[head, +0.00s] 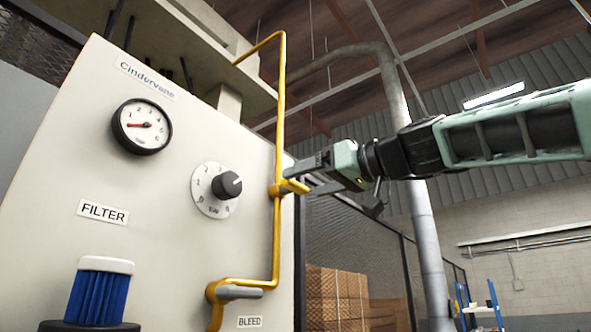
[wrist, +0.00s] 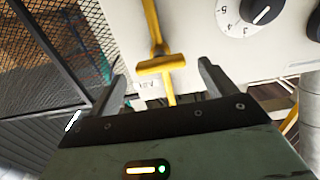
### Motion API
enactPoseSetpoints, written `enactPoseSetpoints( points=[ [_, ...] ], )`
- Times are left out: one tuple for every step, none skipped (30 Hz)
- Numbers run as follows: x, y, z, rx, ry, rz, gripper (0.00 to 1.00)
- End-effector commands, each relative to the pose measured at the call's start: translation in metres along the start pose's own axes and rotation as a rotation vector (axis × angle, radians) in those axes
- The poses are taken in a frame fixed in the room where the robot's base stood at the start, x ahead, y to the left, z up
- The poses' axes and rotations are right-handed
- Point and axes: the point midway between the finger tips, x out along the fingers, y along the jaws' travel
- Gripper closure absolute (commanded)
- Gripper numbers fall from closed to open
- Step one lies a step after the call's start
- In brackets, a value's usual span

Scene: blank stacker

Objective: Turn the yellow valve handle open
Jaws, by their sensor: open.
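The yellow valve handle (head: 294,186) is a short bar on a thin vertical yellow pipe (head: 277,235) at the right edge of the cream panel. In the wrist view the handle (wrist: 160,64) lies crosswise over the pipe, in the space between my fingertips. My gripper (head: 303,178) is at the handle from the right, with its jaws apart. In the wrist view one finger of my gripper (wrist: 162,72) stands on each side of the handle, with a visible gap on both sides. I cannot tell how far the fingers reach past the handle in depth.
Mesh fencing (head: 345,240) and stacked boxes (head: 337,297) stand behind to the right.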

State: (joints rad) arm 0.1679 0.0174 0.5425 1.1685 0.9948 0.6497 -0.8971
Motion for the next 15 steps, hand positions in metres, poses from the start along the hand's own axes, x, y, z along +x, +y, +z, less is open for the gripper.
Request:
enactPoseSetpoints(
  points=[
    [0.010, 0.000, -0.005, 0.004, -0.002, -0.004, 0.16],
    [0.015, -0.001, -0.005, 0.004, -0.003, -0.003, 0.16],
    [0.020, -0.001, -0.004, 0.003, -0.003, -0.003, 0.16],
    [0.024, 0.000, -0.004, 0.002, -0.002, -0.002, 0.16],
    [0.027, 0.000, -0.003, 0.002, -0.002, -0.002, 0.16],
    [0.031, 0.000, -0.003, 0.002, -0.002, -0.001, 0.16],
    [0.034, 0.000, -0.003, 0.002, -0.001, -0.002, 0.16],
    [0.036, -0.001, -0.002, 0.002, -0.001, -0.002, 0.16],
    [0.038, -0.001, -0.002, 0.002, -0.001, -0.002, 0.16],
    [0.039, -0.001, -0.002, 0.001, -0.001, -0.001, 0.16],
    [0.040, -0.001, -0.001, 0.001, 0.000, -0.001, 0.16],
    [0.041, -0.001, -0.001, 0.001, 0.000, 0.000, 0.16],
    [0.042, -0.001, 0.000, 0.001, 0.000, 0.000, 0.16],
    [0.042, 0.000, 0.000, 0.000, 0.000, 0.000, 0.16],
    [0.042, 0.000, 0.001, 0.000, 0.000, 0.000, 0.16]
  ],
)
